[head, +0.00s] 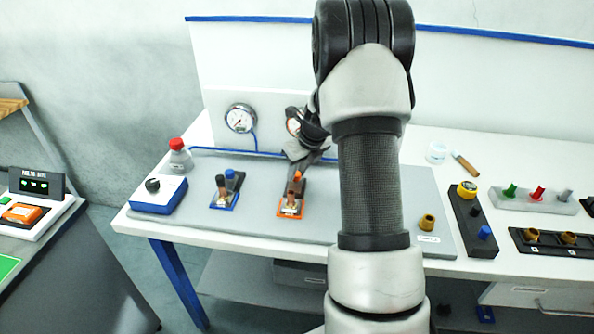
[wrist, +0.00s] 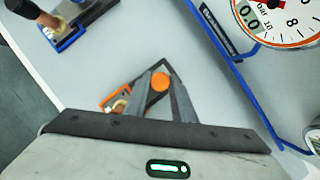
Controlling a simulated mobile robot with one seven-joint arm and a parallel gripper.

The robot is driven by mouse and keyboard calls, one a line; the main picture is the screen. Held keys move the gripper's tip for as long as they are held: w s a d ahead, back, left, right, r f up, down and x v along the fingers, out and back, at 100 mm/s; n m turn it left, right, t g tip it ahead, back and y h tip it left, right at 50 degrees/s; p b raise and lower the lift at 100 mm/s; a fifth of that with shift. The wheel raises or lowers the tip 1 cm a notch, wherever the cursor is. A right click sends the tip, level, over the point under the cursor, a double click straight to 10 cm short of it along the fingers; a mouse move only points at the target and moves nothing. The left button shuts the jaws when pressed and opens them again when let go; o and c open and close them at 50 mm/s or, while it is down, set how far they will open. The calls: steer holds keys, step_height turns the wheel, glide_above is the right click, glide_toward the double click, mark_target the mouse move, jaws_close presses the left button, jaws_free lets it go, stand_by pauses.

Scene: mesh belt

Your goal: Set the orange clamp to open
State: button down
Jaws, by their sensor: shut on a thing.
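The orange clamp (head: 287,211) stands on the grey board in the head view, left of my arm. Its orange base and a copper-coloured part show, with an orange tip above. In the wrist view the orange-edged base (wrist: 116,98) is partly hidden by my fingers. The round orange handle end (wrist: 160,82) sits between the fingertips. My gripper (head: 300,166) is shut on this handle; it also shows in the wrist view (wrist: 161,88). The handle's exact tilt is hard to tell behind the fingers.
A blue clamp (head: 224,201) stands just left. A pressure gauge (head: 240,119) with blue tubing is behind. A blue-and-white box with a black knob (head: 158,193) and a red-topped item (head: 178,153) are further left. Bare board lies between the two clamps.

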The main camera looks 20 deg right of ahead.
steer(key=c, duration=1.5)
jaws_free()
steer(key=shift+w+d, duration=0.2)
steer(key=shift+w, duration=0.05)
steer(key=shift+r, duration=0.1)
steer(key=shift+s+r, duration=0.1)
steer(key=p+v, duration=0.1)
steer(key=v, duration=1.6)
steer(key=shift+s+a+r, duration=0.1)
steer(key=shift+a, duration=0.05)
